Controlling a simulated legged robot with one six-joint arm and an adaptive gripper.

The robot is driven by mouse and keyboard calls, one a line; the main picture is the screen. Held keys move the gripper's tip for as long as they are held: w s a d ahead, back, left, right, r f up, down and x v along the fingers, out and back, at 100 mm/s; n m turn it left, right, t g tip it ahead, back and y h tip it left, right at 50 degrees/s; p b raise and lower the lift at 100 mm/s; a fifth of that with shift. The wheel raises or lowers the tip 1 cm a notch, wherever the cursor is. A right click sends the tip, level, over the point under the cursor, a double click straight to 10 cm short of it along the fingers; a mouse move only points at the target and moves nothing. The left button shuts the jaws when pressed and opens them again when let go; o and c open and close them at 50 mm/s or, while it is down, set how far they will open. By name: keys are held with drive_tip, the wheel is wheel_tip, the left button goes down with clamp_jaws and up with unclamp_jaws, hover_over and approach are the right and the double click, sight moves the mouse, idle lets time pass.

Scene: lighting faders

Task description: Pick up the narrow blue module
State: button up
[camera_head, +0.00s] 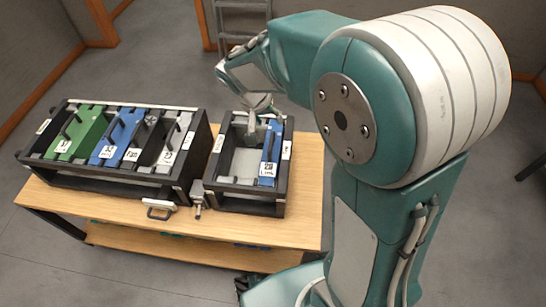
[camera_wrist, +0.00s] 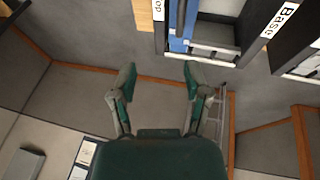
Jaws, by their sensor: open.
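The narrow blue module (camera_head: 269,154) stands at the right side of the small dark rack (camera_head: 238,208), with a white label on its near end. A blue strip that looks like the narrow blue module (camera_wrist: 177,44) shows at the top of the wrist view, beyond my fingertips. My gripper (camera_head: 257,118) is over the far part of the small rack, near the module's far end. In the wrist view my gripper (camera_wrist: 158,72) has its two fingers spread with nothing between them. The fingertips are partly hard to make out in the head view.
A larger dark rack (camera_head: 95,185) on the left holds a green module (camera_head: 80,132), a wider blue module (camera_head: 120,135) and a grey module (camera_head: 176,138). Both racks sit on a wooden table (camera_head: 262,228). A ladder (camera_head: 228,22) stands behind.

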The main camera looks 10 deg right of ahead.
approach(270, 140)
drive_tip(key=shift+m+h, duration=0.3)
drive_tip(key=shift+h, duration=0.1)
drive_tip(key=x, duration=0.5)
drive_tip(key=shift+w+f, duration=0.15)
drive_tip(key=shift+w, duration=0.05)
drive_tip(key=x, duration=0.3)
drive_tip(key=a+x, duration=0.1)
drive_tip(key=shift+s+d+f, duration=0.15)
drive_tip(key=shift+s+f, duration=0.05)
drive_tip(key=shift+f, duration=0.3)
drive_tip(key=shift+d+f, duration=0.15)
drive_tip(key=shift+f, duration=0.1)
drive_tip(key=shift+d, duration=0.3)
clamp_jaws()
drive_tip(key=shift+w+a, duration=0.1)
drive_tip(key=shift+a, duration=0.05)
